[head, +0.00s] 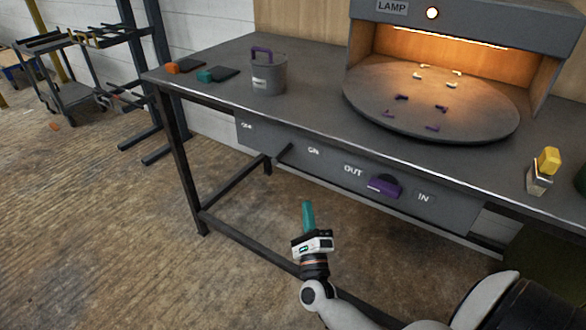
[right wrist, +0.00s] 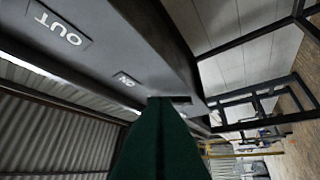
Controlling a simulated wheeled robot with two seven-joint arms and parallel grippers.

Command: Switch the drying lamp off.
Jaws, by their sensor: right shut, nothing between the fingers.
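The lamp housing (head: 470,22) stands at the back right, with a glowing round light beside its LAMP label and a warm lit strip (head: 450,38) inside. On the panel under the table's front edge, a dark lever (head: 284,153) sticks out between the OFF label (head: 246,126) and the ON label (head: 313,150). My right gripper (head: 308,204), with teal fingers, is shut and empty, in front of and below the panel, apart from the lever in the head view. In the right wrist view its fingers (right wrist: 162,105) point toward the panel and partly hide it near the ON label (right wrist: 126,80). My left gripper is out of view.
A purple knob (head: 384,186) sits between the OUT and IN labels. A turntable (head: 430,105) carries small purple and pale pieces. On the table (head: 320,80) stand a grey bucket (head: 268,77) and a yellow-topped item (head: 546,165). Open floor lies left of the gripper.

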